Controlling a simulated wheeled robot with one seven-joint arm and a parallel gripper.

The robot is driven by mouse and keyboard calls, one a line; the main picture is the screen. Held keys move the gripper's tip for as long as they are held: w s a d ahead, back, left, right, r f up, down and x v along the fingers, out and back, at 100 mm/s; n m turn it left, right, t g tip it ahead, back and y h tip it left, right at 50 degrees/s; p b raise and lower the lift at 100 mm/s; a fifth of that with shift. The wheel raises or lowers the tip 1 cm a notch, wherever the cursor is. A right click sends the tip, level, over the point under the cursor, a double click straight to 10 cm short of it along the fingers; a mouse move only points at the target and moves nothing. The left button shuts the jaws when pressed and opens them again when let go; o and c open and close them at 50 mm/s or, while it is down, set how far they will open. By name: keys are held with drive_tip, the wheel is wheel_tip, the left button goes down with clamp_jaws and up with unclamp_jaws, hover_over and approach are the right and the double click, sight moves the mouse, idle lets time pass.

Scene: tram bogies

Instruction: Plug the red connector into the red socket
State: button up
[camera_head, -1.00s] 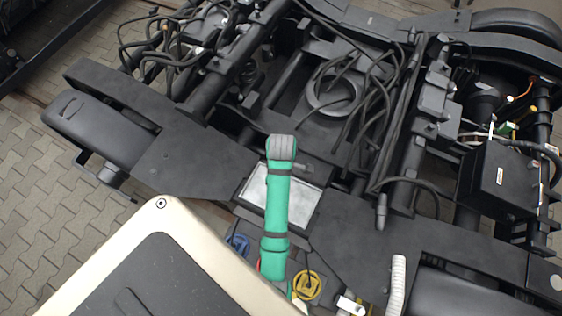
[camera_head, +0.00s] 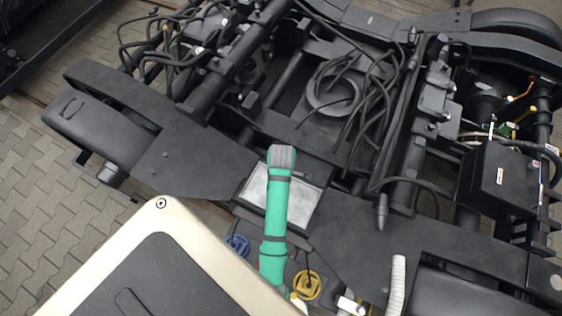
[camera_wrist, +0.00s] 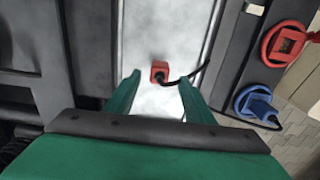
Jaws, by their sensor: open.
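In the wrist view the red connector (camera_wrist: 159,72) lies on a pale metal plate (camera_wrist: 160,30), with a black cable running off to its right. My gripper (camera_wrist: 158,79) has its two green fingers apart. The connector shows in the gap near the fingertips, not gripped; the height between them is hard to tell. The red socket (camera_wrist: 286,45), a red ring with a square opening, is at the upper right. In the head view my green arm reaches over the metal plate (camera_head: 310,200) and hides the connector and the fingers.
A blue socket with a blue plug (camera_wrist: 257,104) is near the red one; a blue one also shows in the head view (camera_head: 238,245). A yellow socket (camera_head: 307,285) lies right of my arm. Dark bogie beams and loose cables (camera_head: 375,110) lie beyond the plate.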

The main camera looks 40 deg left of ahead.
drive_tip(key=shift+a+f, duration=0.1)
drive_tip(key=shift+f, duration=2.3)
drive_tip(key=c, duration=1.1)
drive_tip(key=shift+o, duration=0.2)
drive_tip(key=shift+r, duration=0.15)
wheel_tip(320, 180, up, 10)
drive_tip(key=shift+f, duration=0.1)
